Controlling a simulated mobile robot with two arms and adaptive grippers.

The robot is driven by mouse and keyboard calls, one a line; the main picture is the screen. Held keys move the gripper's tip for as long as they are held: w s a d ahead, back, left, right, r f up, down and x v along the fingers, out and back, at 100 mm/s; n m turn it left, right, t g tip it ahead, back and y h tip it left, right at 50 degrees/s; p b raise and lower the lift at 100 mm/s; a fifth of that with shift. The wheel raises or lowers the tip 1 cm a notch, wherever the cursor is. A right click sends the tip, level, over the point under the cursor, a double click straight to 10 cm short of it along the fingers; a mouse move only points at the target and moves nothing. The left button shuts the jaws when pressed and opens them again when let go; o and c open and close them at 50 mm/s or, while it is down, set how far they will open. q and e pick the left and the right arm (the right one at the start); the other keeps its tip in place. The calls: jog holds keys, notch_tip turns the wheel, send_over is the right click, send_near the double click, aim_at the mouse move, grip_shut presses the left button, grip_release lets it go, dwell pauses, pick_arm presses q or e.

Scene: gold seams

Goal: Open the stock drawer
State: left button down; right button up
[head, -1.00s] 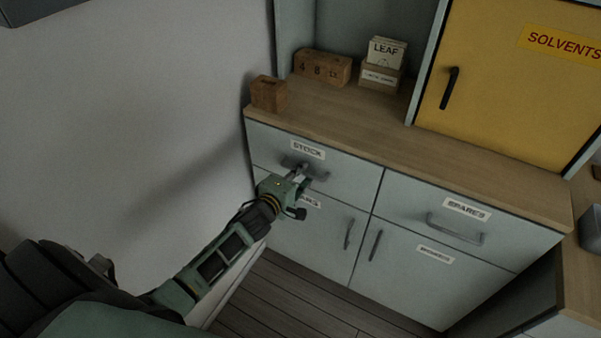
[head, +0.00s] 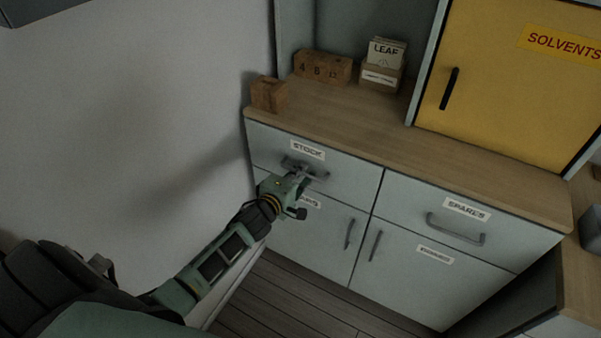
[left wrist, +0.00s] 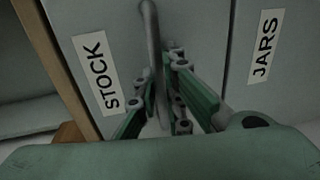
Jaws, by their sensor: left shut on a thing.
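The stock drawer (head: 346,178) is the upper left drawer of the grey-green cabinet, under the wooden counter. It carries a white STOCK label (head: 307,150), which also shows in the left wrist view (left wrist: 95,72). Its front looks flush with the cabinet. Its grey bar handle (head: 318,175) also shows in the left wrist view (left wrist: 152,40). My left gripper (head: 301,175) is at the handle; in the left wrist view its green fingers (left wrist: 163,95) lie on both sides of the bar, shut on it. Part of the handle is hidden by the gripper. My right gripper is not in view.
The spares drawer (head: 425,205) is to the right, with cupboard doors below both drawers. Wooden blocks (head: 322,68) and a LEAF card box (head: 380,75) stand on the counter (head: 350,118). A yellow solvents cabinet (head: 500,75) is at right. A wall (head: 130,110) is close at left.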

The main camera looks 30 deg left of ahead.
pick_arm(q)
jog(key=shift+s, duration=0.15)
jog(key=s+p, duration=1)
jog(key=s, duration=1.5)
jog(key=c, duration=2.1)
grip_release()
jog(key=shift+s, duration=0.2)
jog(key=s, duration=0.3)
jog(key=s+r, duration=0.1)
jog(key=s, duration=0.3)
jog(key=s+r, duration=0.1)
jog(key=s, duration=0.3)
jog(key=shift+s+r, duration=0.15)
jog(key=shift+s, duration=0.1)
